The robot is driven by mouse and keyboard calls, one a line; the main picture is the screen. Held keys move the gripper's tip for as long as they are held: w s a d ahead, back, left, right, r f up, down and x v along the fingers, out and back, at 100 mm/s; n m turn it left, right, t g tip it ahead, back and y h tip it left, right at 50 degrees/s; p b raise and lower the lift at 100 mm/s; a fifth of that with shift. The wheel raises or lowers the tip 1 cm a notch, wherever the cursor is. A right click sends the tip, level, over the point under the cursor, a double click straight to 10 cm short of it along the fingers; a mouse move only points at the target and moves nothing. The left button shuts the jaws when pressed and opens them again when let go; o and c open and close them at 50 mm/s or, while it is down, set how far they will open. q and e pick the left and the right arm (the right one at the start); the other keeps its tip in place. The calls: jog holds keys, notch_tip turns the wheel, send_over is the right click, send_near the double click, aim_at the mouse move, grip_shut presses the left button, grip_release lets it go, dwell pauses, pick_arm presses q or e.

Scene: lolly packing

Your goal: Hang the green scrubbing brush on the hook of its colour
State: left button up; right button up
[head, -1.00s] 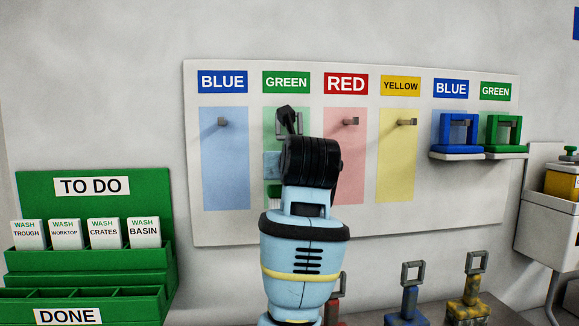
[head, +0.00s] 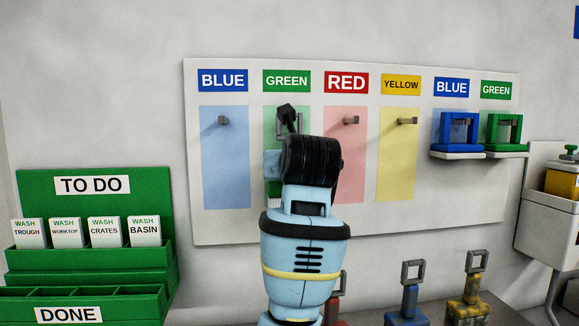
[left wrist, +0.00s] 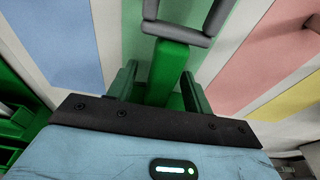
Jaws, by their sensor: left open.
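The green scrubbing brush (head: 274,188) is upright in front of the green panel (head: 269,116) under the first GREEN label. Its grey loop (head: 282,127) is at the height of the neighbouring hooks. The green hook cannot be made out, so I cannot tell whether the loop is around it. In the left wrist view the loop (left wrist: 178,32) and green handle (left wrist: 170,65) show. My left gripper (left wrist: 159,75) is open, its fingers on either side of the handle. In the head view my arm hides much of the brush. My right gripper is out of view.
Empty blue (head: 223,120), red (head: 350,120) and yellow (head: 405,121) hooks flank the green panel. Blue and green items (head: 503,132) sit on ledges at right. Red, blue (head: 409,298) and yellow brushes stand below. A green card rack (head: 95,255) is at left.

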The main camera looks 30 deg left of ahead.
pick_arm(q)
jog(key=v, duration=0.7)
jog(key=shift+s+d, duration=0.25)
